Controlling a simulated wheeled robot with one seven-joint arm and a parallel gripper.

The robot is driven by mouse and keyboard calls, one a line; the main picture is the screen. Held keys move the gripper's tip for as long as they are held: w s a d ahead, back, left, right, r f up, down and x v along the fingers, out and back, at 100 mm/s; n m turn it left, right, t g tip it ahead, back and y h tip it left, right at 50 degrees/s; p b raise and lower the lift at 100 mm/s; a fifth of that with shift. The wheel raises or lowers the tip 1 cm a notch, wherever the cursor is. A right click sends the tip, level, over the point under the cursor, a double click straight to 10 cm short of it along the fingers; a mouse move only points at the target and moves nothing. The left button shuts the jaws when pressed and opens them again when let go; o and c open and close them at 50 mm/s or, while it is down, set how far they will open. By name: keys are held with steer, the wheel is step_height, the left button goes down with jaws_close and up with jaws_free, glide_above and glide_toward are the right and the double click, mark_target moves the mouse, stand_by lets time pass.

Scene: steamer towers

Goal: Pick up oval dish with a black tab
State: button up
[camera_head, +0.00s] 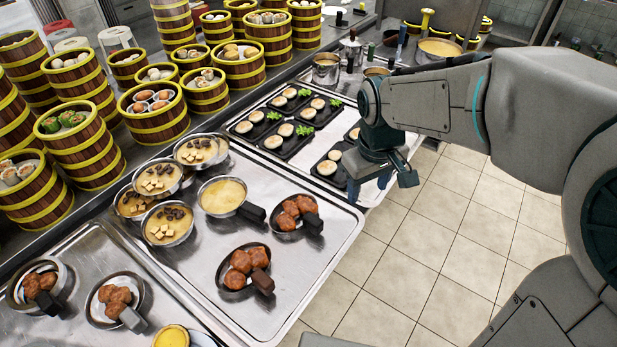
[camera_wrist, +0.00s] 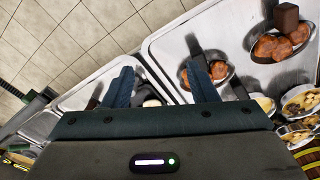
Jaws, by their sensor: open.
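Several oval metal dishes hold brown meatballs. One with a black tab (camera_head: 298,215) lies near the right edge of the large tray; another with a black tab (camera_head: 115,300) lies at lower left. A dish with a brown tab (camera_head: 245,268) lies nearer on the large tray. My gripper (camera_head: 382,184) is open and empty, above the tray edge beyond the black-tab dish, to its right.
The large steel tray (camera_head: 305,275) also carries round bowls (camera_head: 170,224) and a pan (camera_head: 222,197) with a black handle. A farther tray holds black plates (camera_head: 285,138). Steamer towers (camera_head: 155,112) line the left. Tiled floor (camera_head: 425,255) lies right of the counter.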

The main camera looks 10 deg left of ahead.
mark_target(311, 217)
steer(key=w+a+f+n+g, duration=0.15)
steer(key=a+f+n, duration=0.3)
steer(key=a, duration=0.65)
steer(key=shift+t, duration=0.25)
steer(key=f, duration=0.5)
steer(key=f+p, duration=0.1)
steer(key=f, duration=0.2)
steer(key=shift+w+a, duration=0.3)
steer(key=shift+w, duration=0.05)
steer(key=shift+f+p, duration=0.45)
steer(key=shift+f, duration=2.45)
jaws_close()
